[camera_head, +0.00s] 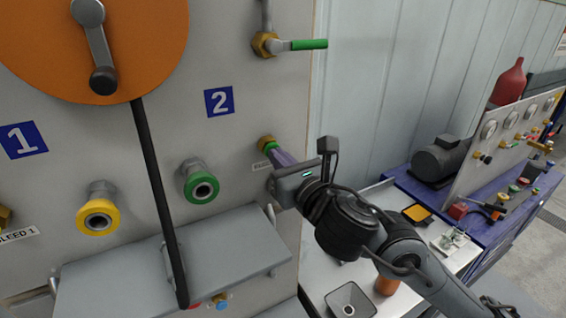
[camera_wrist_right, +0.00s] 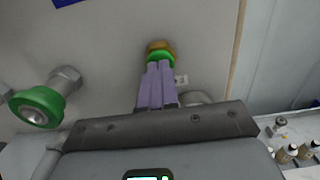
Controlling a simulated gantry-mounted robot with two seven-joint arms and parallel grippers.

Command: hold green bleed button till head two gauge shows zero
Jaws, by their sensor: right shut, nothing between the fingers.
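The green bleed button (camera_head: 269,146), set in a brass fitting, sticks out of the grey panel below the blue "2" plate (camera_head: 219,100). It also shows in the right wrist view (camera_wrist_right: 160,57). My right gripper (camera_head: 277,154) is shut and empty. Its purple fingers (camera_wrist_right: 157,72) point at the button, and their tips overlap its lower edge in the right wrist view. They look to be at or against it; I cannot tell whether it is pressed in. A partly hidden label (camera_head: 261,165) sits beside the fingers. No head two gauge can be made out. My left gripper is out of view.
A green-ringed coupling (camera_head: 201,187) and a yellow-ringed coupling (camera_head: 98,215) stick out left of the button. A green-handled valve (camera_head: 300,45) is above. A black lever (camera_head: 155,190) hangs in front of the panel. A bench with gauges (camera_head: 488,130) stands at right.

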